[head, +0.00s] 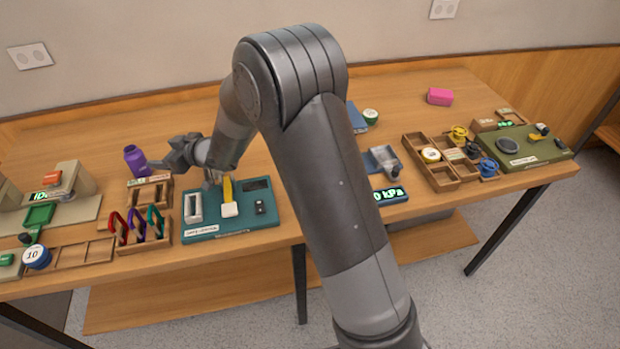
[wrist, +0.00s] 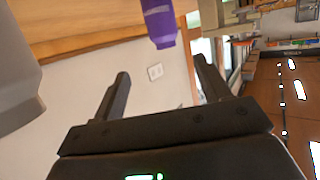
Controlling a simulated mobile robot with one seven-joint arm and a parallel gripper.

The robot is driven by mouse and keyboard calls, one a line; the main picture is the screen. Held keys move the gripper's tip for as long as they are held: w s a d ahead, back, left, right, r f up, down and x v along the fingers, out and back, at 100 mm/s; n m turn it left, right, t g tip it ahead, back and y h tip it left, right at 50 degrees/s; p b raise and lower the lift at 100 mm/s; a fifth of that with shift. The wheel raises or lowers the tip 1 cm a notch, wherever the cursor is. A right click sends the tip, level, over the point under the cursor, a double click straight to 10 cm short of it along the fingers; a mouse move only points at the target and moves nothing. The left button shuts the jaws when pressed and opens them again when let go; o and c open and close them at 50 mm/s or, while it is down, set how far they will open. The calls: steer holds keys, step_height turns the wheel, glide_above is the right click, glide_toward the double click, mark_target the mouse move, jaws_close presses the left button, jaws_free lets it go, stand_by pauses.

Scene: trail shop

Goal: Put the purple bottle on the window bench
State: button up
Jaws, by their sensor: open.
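The purple bottle (head: 136,160) stands on the wooden table at the left in the head view, leaning a little in the picture. It also shows at the top of the wrist view (wrist: 160,22), cut off by the frame edge and beyond my fingertips. My gripper (head: 168,163) is just to the right of the bottle in the head view. In the wrist view its two fingers (wrist: 160,82) are spread apart with nothing between them. I cannot tell whether a finger touches the bottle. I cannot identify the window bench in either view.
A wooden rack with coloured carabiners (head: 138,228) and a teal tool board (head: 232,226) lie in front of my gripper. A grey stand with a display (head: 72,178) is left of the bottle. Wooden trays (head: 445,176) and a pink block (head: 440,96) lie farther right.

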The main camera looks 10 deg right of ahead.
steer(key=s+d+r+m+t+h, duration=0.1)
steer(key=s+d+r+m+h, duration=0.15)
steer(key=d+r, duration=0.4)
steer(key=s+d+r+m+t+h, duration=0.1)
steer(key=s+d+r+m+h, duration=0.2)
steer(key=d, duration=0.7)
steer(key=s+d+r+m+t+h, duration=0.1)
steer(key=s+d+r+h, duration=0.1)
steer(key=d+r+h, duration=0.45)
steer(key=s+d+m+g, duration=0.2)
steer(key=s+d, duration=0.4)
steer(key=s, duration=0.8)
steer(key=s+d+f+m+g, duration=0.1)
steer(key=s+d, duration=0.5)
steer(key=s, duration=0.8)
steer(key=m+g, duration=0.1)
steer(key=g, duration=0.1)
steer(key=shift+s+f+m+g, duration=0.2)
steer(key=shift+s+m+g, duration=0.05)
steer(key=shift+m+g, duration=0.1)
